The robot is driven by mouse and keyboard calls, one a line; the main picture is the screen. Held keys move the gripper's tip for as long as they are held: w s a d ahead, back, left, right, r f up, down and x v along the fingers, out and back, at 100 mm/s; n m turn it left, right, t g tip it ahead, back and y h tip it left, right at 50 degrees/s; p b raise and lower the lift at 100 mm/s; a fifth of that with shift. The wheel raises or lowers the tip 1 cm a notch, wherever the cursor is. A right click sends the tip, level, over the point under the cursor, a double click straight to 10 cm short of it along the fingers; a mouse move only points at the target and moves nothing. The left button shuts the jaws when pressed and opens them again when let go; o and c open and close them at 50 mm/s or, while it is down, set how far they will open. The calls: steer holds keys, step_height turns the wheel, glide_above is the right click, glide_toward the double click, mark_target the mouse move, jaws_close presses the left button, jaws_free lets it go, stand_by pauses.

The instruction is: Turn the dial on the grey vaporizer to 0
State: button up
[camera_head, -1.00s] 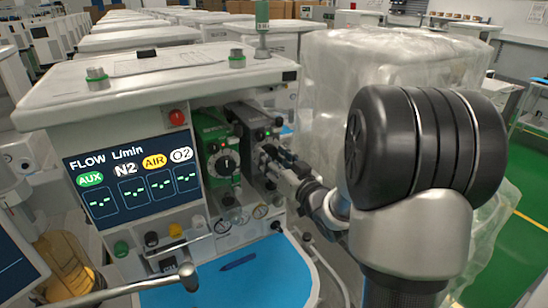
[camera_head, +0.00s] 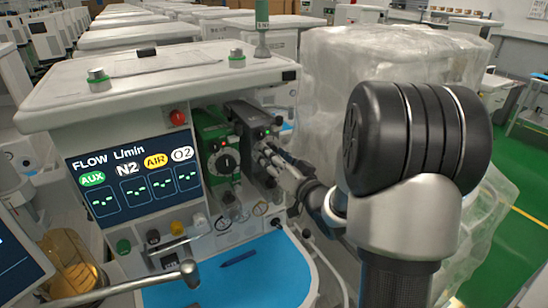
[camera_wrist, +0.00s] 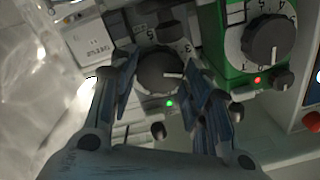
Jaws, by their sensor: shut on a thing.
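The grey vaporizer (camera_head: 246,116) stands right of the green vaporizer (camera_head: 211,128) on the machine's front. In the wrist view its dark round dial (camera_wrist: 158,70) sits between the fingers of my gripper (camera_wrist: 164,76), which is shut on it. A short white mark on the dial's face points right in that view. The numbers around the dial are mostly hidden, so I cannot read its setting. A green light (camera_wrist: 169,103) glows beside the dial. In the head view my gripper (camera_head: 269,156) covers most of the dial.
The green vaporizer's dial (camera_wrist: 268,38) is close to the right finger in the wrist view, with a red light near it. The flow screen (camera_head: 133,180) is at the left. A plastic-wrapped cart (camera_head: 330,90) stands right, behind my arm. A blue work surface (camera_head: 270,265) lies below.

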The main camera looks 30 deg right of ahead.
steer(key=shift+r, duration=0.1)
steer(key=o, duration=1.1)
steer(key=s, duration=0.7)
steer(key=shift+s+d, duration=0.2)
steer(key=shift+s, duration=0.05)
